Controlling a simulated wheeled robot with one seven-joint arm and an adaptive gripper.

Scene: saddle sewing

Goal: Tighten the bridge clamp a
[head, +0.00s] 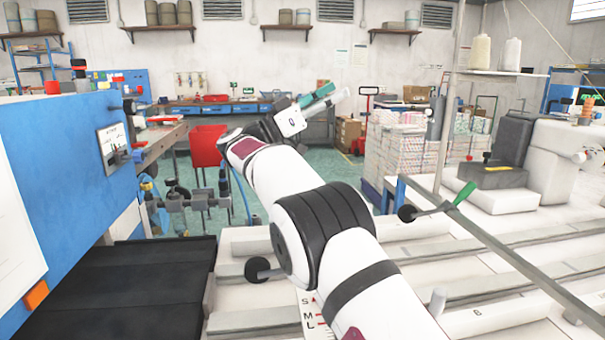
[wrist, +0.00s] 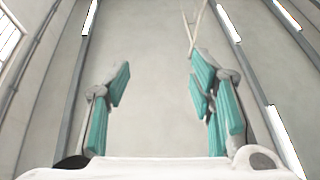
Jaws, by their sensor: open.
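My gripper (head: 326,97) is raised at the end of my outstretched white arm in the head view, well above the bench. In the wrist view my gripper (wrist: 158,95) has its teal-padded fingers wide apart with nothing between them. A lever with a black ball knob (head: 407,213) and a green tip (head: 464,193) sits over the white bench, right of my arm. Another black ball knob (head: 257,270) shows just left of my arm, its mount partly hidden. I cannot tell which of these is bridge clamp a. My gripper touches neither.
The white slatted bench (head: 480,262) fills the lower right, with a sewing machine (head: 555,160) on it. A long bar (head: 520,262) crosses the bench. A blue cabinet (head: 60,180) stands close on the left. Air around my gripper looks clear.

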